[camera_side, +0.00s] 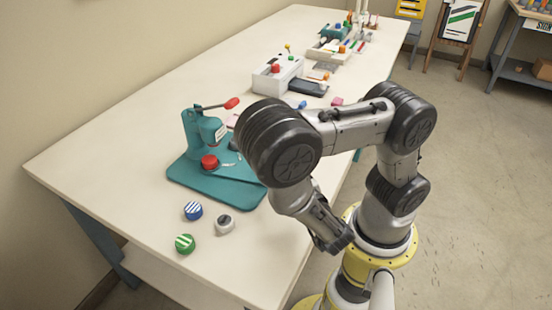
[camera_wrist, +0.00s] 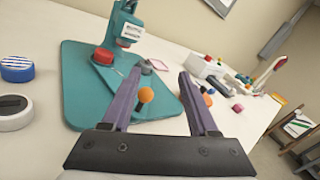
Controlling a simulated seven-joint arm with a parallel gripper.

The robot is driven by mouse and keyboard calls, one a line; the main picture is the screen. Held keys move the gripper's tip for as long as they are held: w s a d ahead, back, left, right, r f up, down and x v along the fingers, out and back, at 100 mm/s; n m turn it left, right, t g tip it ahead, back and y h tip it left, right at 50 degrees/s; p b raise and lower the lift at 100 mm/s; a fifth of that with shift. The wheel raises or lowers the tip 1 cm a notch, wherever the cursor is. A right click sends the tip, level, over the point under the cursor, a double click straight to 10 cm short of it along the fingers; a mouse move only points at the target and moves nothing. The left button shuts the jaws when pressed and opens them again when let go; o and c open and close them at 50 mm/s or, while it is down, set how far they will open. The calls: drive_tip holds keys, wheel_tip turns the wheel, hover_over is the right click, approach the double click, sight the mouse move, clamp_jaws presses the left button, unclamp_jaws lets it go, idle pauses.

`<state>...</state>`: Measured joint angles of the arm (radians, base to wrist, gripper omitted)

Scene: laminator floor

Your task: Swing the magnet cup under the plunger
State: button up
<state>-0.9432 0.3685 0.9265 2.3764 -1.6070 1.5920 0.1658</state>
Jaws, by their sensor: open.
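The teal press (camera_side: 193,137) stands on the left part of the table; its red-tipped lever (camera_side: 231,103) points right. Its head, which carries the plunger, shows in the wrist view (camera_wrist: 122,28). A red round piece (camera_wrist: 102,56) sits below the head on a teal swing plate (camera_wrist: 125,80). A grey round cup (camera_wrist: 147,66) lies farther along the plate, out to the side of the head. An orange ball knob (camera_wrist: 145,95) shows between my fingers. My gripper (camera_wrist: 160,70) is open; I cannot tell whether it touches the knob. In the side view my arm hides part of the plate.
A white machine (camera_side: 277,77) and other small items stand farther back. The table's left end is clear.

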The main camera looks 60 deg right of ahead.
drive_tip(key=shift+r, duration=0.85)
